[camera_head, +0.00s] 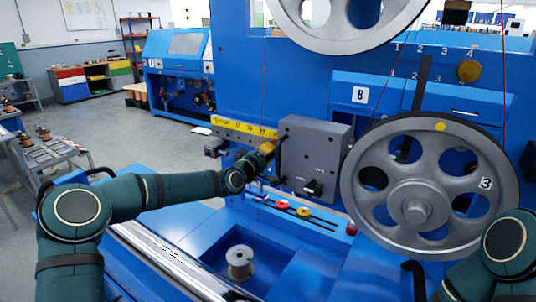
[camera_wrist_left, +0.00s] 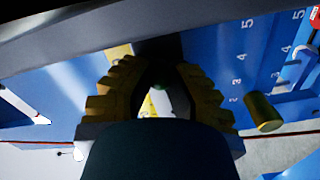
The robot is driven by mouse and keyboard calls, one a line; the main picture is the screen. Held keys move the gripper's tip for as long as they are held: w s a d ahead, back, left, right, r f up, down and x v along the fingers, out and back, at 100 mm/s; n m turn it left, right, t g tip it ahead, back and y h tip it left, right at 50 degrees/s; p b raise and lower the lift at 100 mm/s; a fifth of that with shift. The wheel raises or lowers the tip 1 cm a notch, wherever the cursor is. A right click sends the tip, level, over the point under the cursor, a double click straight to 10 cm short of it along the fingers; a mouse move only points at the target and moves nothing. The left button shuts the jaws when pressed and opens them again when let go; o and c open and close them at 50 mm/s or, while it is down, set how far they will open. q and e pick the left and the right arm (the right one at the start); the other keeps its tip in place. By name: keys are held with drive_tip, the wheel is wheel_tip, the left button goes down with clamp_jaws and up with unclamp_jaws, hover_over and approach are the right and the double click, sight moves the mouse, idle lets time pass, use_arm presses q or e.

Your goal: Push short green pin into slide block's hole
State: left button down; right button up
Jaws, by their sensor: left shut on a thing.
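My left gripper (camera_head: 268,150) reaches in from the left to the left side of a grey box (camera_head: 316,150) on the blue machine, at the right end of a yellow numbered scale. In the left wrist view its yellow ridged fingers (camera_wrist_left: 155,72) close in against a dark part. A small green spot (camera_wrist_left: 158,82) shows between them and looks like the end of the short green pin; most of it is hidden. The slide block and its hole cannot be made out clearly. The right arm (camera_head: 505,250) shows at the lower right; its gripper is out of view.
A large spoked wheel (camera_head: 417,210) marked 3 stands right of the grey box, with another wheel (camera_head: 345,22) above. Red and yellow knobs (camera_head: 292,208) sit on the ledge below. A spool (camera_head: 240,262) stands in the blue recess. A yellow knob (camera_wrist_left: 263,113) shows beside numbers.

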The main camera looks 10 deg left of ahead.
idle(0.3)
use_arm(q)
drive_tip(key=c, duration=1)
unclamp_jaws()
drive_tip(key=v, duration=1.2)
